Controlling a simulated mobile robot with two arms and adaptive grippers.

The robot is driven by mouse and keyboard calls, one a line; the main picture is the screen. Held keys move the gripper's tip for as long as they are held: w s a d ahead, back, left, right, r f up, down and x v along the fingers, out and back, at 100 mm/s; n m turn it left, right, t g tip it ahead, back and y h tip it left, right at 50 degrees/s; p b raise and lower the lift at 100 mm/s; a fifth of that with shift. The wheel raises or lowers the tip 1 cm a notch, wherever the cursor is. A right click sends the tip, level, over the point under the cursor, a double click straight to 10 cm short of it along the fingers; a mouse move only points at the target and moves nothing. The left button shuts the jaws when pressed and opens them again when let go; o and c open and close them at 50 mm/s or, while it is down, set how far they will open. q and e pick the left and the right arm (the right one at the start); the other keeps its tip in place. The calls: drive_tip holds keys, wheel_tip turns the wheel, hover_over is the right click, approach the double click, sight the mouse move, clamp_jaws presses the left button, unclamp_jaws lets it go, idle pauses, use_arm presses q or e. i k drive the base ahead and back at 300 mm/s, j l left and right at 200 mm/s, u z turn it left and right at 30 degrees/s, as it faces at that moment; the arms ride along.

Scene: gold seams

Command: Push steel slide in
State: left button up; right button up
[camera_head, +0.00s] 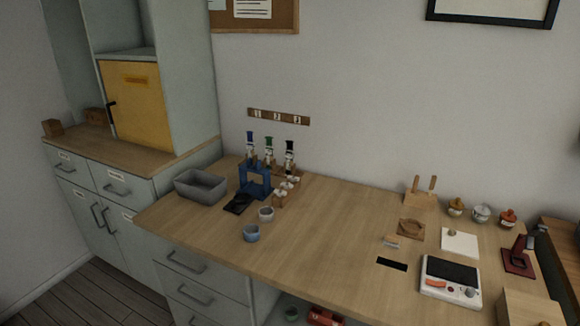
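I cannot tell for certain which thing is the steel slide. A small pale grey piece with a wooden edge (391,242) lies on the wooden worktop (330,235), right of the middle, and may be it. A dark slot-like rectangle (392,264) lies just in front of it. Neither of my grippers is in view.
A grey bin (201,186), a blue stand (254,181) and two small cups (251,232) stand at the left. At the right are a white device with a dark panel (450,278), a white plate (460,242) and a dark red stand (518,262). The worktop's middle is clear.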

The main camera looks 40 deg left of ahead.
sight(241, 201)
drive_tip(key=u, duration=1.6)
